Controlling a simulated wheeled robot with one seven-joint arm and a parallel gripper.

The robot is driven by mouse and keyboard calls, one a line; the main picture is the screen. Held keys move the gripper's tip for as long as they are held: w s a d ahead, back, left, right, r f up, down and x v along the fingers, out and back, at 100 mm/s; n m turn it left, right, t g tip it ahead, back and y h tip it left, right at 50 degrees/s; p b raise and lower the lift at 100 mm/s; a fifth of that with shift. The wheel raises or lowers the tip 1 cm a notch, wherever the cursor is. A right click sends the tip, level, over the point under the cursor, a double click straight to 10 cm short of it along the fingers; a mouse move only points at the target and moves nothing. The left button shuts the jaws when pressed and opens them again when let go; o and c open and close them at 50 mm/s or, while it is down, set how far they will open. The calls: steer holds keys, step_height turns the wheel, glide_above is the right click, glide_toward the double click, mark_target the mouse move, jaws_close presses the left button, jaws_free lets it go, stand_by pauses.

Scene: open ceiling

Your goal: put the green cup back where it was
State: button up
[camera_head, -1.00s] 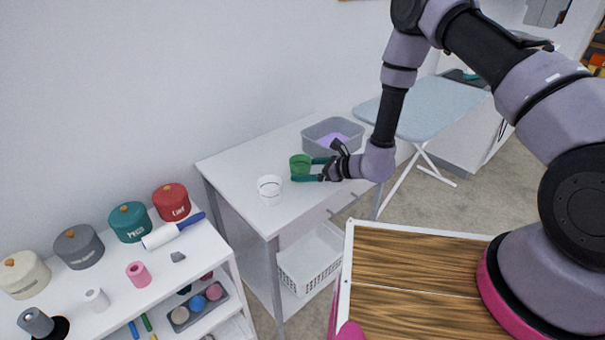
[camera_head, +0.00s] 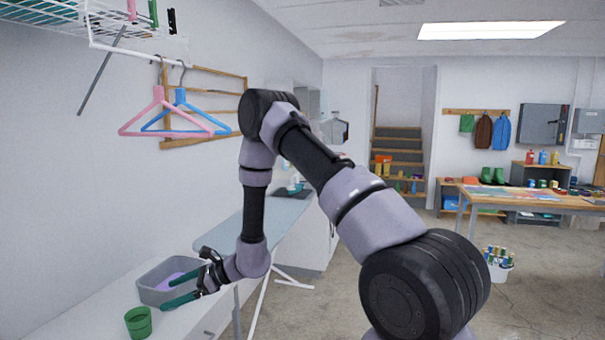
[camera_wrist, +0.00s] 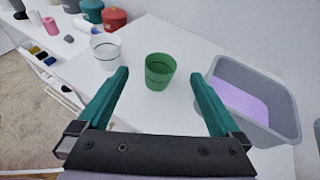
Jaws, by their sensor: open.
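The green cup (camera_head: 139,322) stands upright on the white table (camera_head: 85,325), near the lower left of the head view. In the wrist view the green cup (camera_wrist: 159,72) is beyond and between my fingertips, apart from both. My gripper (camera_head: 184,290) is open and empty, to the right of the cup in the head view. Its green fingers also frame the wrist view (camera_wrist: 162,78).
A grey basin with purple contents (camera_wrist: 285,112) is right of the cup. A white cup (camera_wrist: 105,50) stands to its left. Lidded pots (camera_wrist: 115,18) stand on the shelf beyond. An ironing board (camera_head: 222,232) is behind my arm.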

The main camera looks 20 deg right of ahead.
steer(key=s+d+r+n+g+h, duration=0.1)
steer(key=s+d+r+n, duration=0.2)
steer(key=r, duration=0.5)
steer(key=s+d+r+n+g+h, duration=0.1)
steer(key=s+d+r+n, duration=0.15)
steer(key=r, duration=0.65)
steer(key=s+d+r+n+g, duration=0.15)
steer(key=d+r+n, duration=0.25)
steer(key=r, duration=0.4)
steer(key=s+d+r+n+t+h, duration=0.2)
steer(key=s+d+r+t+h, duration=0.2)
steer(key=s+d+r, duration=0.3)
steer(key=s+d+r+n+t+h, duration=0.3)
steer(key=s+d, duration=0.6)
steer(key=d, duration=0.6)
step_height(320, 180, up, 4)
steer(key=shift+d+f+t+h, duration=0.15)
steer(key=shift+t+h, duration=0.4)
steer(key=shift+h, duration=0.65)
steer(key=shift+n, duration=0.25)
